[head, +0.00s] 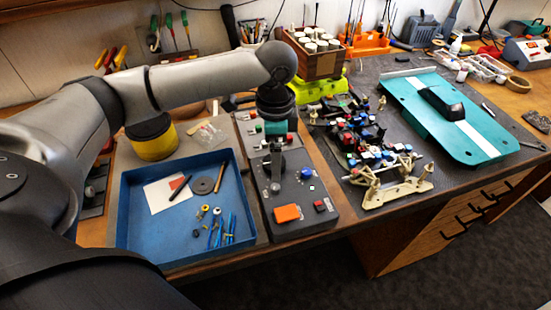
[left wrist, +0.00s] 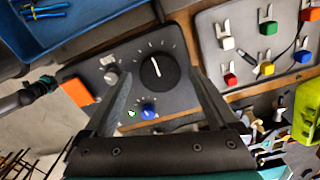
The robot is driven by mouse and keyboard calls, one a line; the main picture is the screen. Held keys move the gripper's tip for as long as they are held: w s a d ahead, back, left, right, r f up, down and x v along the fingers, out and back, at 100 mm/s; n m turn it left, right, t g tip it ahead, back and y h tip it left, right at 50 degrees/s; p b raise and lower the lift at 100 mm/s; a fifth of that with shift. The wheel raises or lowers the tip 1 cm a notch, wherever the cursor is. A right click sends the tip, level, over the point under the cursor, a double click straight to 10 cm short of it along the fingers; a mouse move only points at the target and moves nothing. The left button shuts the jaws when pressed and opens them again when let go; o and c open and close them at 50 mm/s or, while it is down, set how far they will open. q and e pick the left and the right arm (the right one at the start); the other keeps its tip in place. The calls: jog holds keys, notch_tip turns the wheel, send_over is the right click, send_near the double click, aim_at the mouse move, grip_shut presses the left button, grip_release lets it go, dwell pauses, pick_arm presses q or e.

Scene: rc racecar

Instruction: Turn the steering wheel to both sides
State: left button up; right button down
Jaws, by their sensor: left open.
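A dark grey control box (head: 300,221) lies on the bench, right of the blue tray. In the left wrist view, it carries a large round black dial (left wrist: 157,70) with a white pointer and tick marks, the steering-wheel-like control. In the head view my arm and gripper largely hide the dial. My right gripper is not in view.
The blue tray (head: 134,219) holds small tools and parts. The opened car chassis (head: 370,140) stands close on the right, with its teal shell (head: 480,140) beyond. A board with coloured clips (left wrist: 233,22) lies behind the box. A wooden rack (head: 310,62) stands farther back.

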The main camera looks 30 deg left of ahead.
pick_arm(q)
jog(key=shift+f, duration=0.3)
jog(key=c, duration=1.4)
jog(key=shift+o, duration=0.2)
jog(key=n+p, duration=0.2)
jog(key=p, duration=0.3)
jog(key=n+p, duration=0.3)
jog(key=p, duration=0.2)
jog(key=n+p, duration=0.2)
jog(key=p, duration=0.3)
jog(key=shift+r+n, duration=0.25)
jog(key=shift+n, duration=0.05)
jog(key=shift+w+f+n+p, duration=0.15)
jog(key=shift+n+p, duration=0.65)
jog(key=shift+p, duration=0.45)
